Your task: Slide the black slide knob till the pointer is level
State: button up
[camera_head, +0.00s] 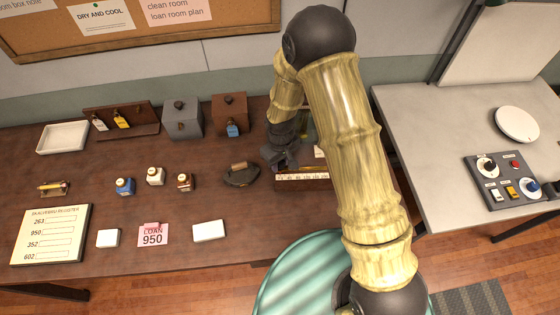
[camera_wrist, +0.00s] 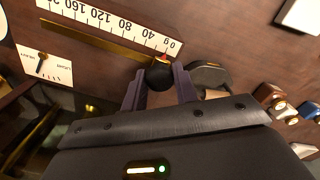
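The black slide knob (camera_wrist: 160,76) shows in the wrist view at the low end of a white numbered scale (camera_wrist: 115,24). A small red and yellow tip shows beside it. A brass-coloured bar (camera_wrist: 95,42) runs along the scale. The pointer (camera_wrist: 41,64) is a thin dark needle on a white card marked "LIGHT" and "HEAVY" (camera_wrist: 58,72); it is tilted. My gripper (camera_wrist: 160,78) has one finger on each side of the knob, and the fingers look apart from it. In the head view my gripper (camera_head: 284,157) is at the left end of the scale (camera_head: 303,178); the knob is hidden there.
Several small bottles, such as a blue one (camera_head: 124,187), stand farther left. Two boxes, one grey (camera_head: 182,120) and one brown (camera_head: 229,117), stand at the back. The wooden table's front is partly bare.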

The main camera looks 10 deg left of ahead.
jog(key=shift+d, duration=0.2)
dwell(0.3)
jog(key=shift+w+d, duration=0.25)
jog(key=shift+d, duration=0.95)
jog(key=o, duration=0.8)
notch_tip(320, 180, up, 7)
jog(key=p, duration=0.4)
jog(key=shift+p, duration=0.35)
jog(key=shift+d, duration=0.1)
